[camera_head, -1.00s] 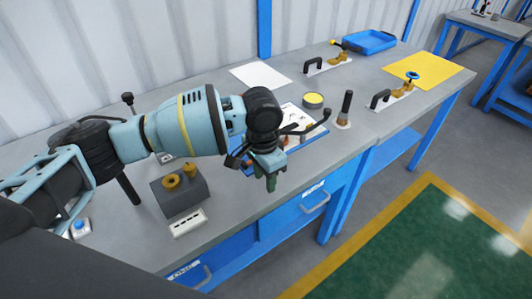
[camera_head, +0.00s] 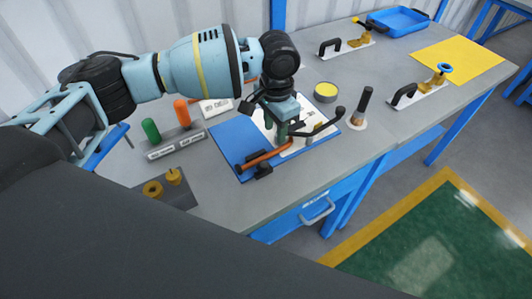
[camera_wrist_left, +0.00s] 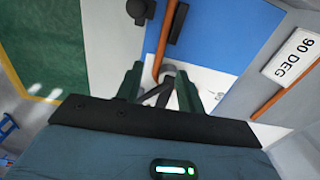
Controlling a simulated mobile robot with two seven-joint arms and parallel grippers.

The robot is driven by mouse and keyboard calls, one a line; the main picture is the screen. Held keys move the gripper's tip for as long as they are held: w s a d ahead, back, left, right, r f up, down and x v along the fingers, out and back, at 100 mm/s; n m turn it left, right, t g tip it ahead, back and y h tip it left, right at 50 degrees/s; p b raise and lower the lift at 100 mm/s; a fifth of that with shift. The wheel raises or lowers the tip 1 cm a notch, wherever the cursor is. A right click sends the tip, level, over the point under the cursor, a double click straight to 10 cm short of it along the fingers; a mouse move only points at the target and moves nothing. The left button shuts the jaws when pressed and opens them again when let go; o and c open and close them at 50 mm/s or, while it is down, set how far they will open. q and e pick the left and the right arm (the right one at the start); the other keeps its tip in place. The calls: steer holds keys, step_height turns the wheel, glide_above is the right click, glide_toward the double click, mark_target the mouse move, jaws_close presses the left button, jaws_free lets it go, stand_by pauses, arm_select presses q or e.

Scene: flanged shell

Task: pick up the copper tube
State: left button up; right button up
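The copper tube (camera_head: 265,157) lies along the near side of a blue board (camera_head: 226,140) on the bench, with dark fittings close to it. My left gripper (camera_head: 281,132) points down over the board, just beside the tube's far end. In the left wrist view the two green fingers (camera_wrist_left: 158,92) are apart. A copper-coloured length (camera_wrist_left: 165,40) runs toward the gap between them, with grey and black parts there. I cannot tell whether the fingers touch anything. A second copper-coloured strip (camera_wrist_left: 282,92) shows beside a "90 DEG" label. My right gripper is not in view.
Black curved handles (camera_head: 322,125) stand right of the gripper. A dark upright post (camera_head: 363,103), a yellow-topped round tin (camera_head: 325,92) and toggle clamps (camera_head: 420,92) are further right. Green and orange cylinders (camera_head: 151,131) stand left.

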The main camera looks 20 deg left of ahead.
mark_target(273, 151)
arm_select(q)
steer(key=shift+w+f, duration=0.15)
steer(key=shift+f, duration=1.15)
steer(key=shift+a+f, duration=0.1)
steer(key=shift+f, duration=2.45)
steer(key=shift+c, duration=0.5)
jaws_close()
